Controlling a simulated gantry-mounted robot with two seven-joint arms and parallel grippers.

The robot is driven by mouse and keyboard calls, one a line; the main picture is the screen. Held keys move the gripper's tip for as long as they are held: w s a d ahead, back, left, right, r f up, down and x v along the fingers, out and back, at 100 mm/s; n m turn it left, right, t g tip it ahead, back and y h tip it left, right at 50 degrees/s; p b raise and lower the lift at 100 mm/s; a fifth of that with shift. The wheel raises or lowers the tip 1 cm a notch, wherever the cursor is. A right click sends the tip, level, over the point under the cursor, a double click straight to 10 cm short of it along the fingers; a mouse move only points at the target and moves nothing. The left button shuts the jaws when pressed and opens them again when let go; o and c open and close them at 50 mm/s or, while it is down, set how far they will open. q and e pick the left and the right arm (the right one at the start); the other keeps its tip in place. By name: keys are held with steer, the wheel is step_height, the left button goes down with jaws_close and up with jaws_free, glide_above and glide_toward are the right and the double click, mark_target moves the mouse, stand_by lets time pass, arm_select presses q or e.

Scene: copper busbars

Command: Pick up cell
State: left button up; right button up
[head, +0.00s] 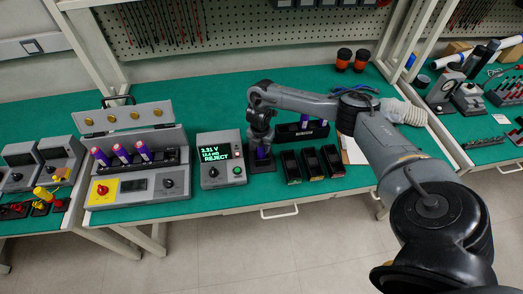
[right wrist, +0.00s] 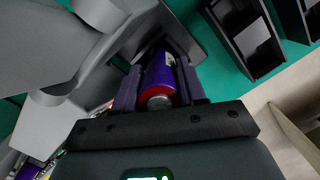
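A purple cell (right wrist: 160,78) with a red and silver end shows in the right wrist view, between the two fingers of my right gripper (right wrist: 160,90). The fingers lie against its sides, with no clear gap. In the head view my right gripper (head: 262,148) points down at the dark stand right of the grey tester (head: 221,158), and a bit of the purple cell (head: 261,154) shows there. The tester's screen reads 3.31 V and REJECT. Several purple cells (head: 121,154) stand tilted in the open grey charger at left. My left gripper is not in view.
Three black bins (head: 312,163) stand right of my gripper, with a black tray (head: 301,131) behind them. Two dark cups with orange (head: 343,60) stand at the back. Green table (head: 215,105) is bare behind the tester.

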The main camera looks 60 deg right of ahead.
jaws_close()
